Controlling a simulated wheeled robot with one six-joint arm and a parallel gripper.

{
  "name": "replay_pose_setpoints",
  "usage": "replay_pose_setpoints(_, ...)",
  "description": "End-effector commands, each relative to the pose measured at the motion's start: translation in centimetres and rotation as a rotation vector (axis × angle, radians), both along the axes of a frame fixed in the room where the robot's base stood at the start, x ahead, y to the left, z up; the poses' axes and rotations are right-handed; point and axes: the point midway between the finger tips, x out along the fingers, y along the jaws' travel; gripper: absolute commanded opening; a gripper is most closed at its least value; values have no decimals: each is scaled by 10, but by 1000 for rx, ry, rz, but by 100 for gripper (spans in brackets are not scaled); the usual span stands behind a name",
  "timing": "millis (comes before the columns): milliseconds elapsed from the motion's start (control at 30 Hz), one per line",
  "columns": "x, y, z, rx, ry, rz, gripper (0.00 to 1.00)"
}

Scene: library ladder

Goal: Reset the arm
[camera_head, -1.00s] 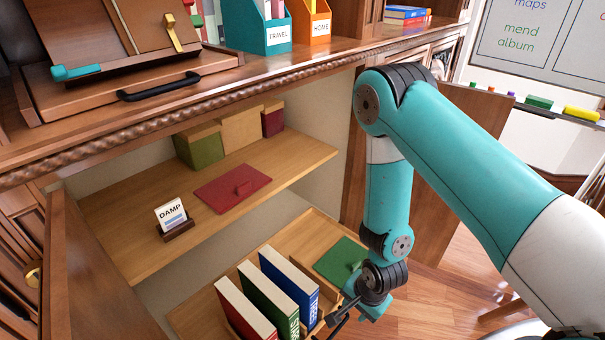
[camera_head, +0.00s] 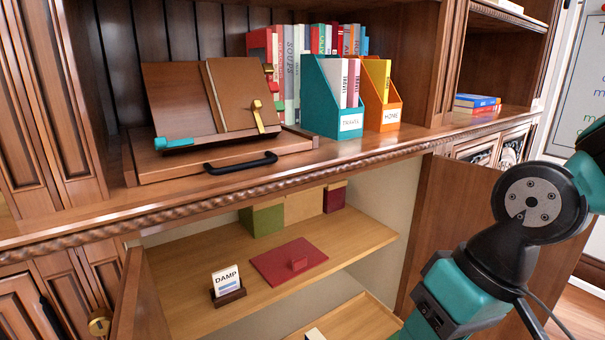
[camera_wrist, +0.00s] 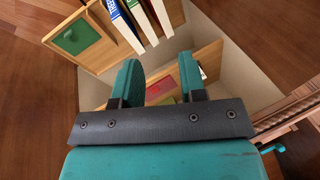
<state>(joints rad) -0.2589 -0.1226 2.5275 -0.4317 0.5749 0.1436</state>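My gripper (camera_wrist: 161,82) shows in the wrist view with its two teal fingers apart and nothing between them. It faces the open cupboard from outside, with a wooden shelf and a red panel (camera_wrist: 160,90) beyond the fingers. In the head view my arm stands at the right edge; its gripper end is out of the picture there. Upright books (camera_wrist: 140,20) and a green panel (camera_wrist: 76,36) in the lower compartment show in the wrist view, apart from the fingers.
The cupboard's inner shelf (camera_head: 350,242) holds a red panel (camera_head: 289,261), a DAMP card (camera_head: 227,281) and boxes. An open door (camera_head: 455,215) stands beside my arm. Above are a book stand (camera_head: 205,100), the TRAVEL holder (camera_head: 335,105) and the HOME holder (camera_head: 384,100).

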Motion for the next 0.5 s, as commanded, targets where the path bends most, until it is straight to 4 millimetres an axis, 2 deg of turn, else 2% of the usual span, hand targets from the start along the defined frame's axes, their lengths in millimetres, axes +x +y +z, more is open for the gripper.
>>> replay_pose_setpoints(33,-11,-1,10,0,-23,54,38)
replay_pose_setpoints(200,-46,-9,35,-14,-82,241,38)
replay_pose_setpoints(233,-43,-8,50,-15,-74,233,38)
replay_pose_setpoints(500,-42,-8,117,-14,-70,226,38)
